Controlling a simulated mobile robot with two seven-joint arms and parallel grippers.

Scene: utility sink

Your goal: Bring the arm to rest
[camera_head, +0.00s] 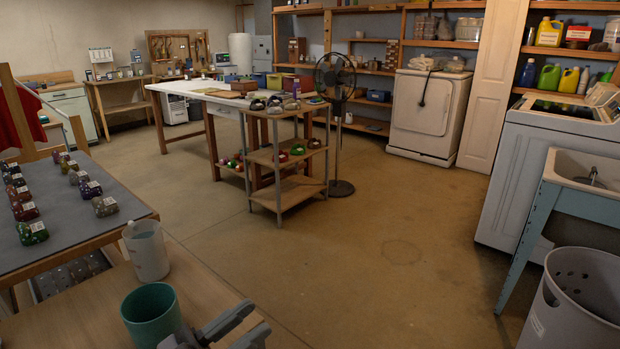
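My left gripper (257,318) shows at the bottom edge of the head view, left of centre. Its two grey fingers point right and stand apart, with nothing seen between them. It is over the front of a light wooden table (200,290), just right of a teal cup (151,312). I cannot tell its height above the table. Most of the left arm is out of the frame. My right gripper is not in view.
A white cup (147,250) stands behind the teal cup. A grey-topped table (75,220) with several small packages is at the left. A grey bin (575,305) and a sink (590,180) are at the right. The floor (390,250) in the middle is clear.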

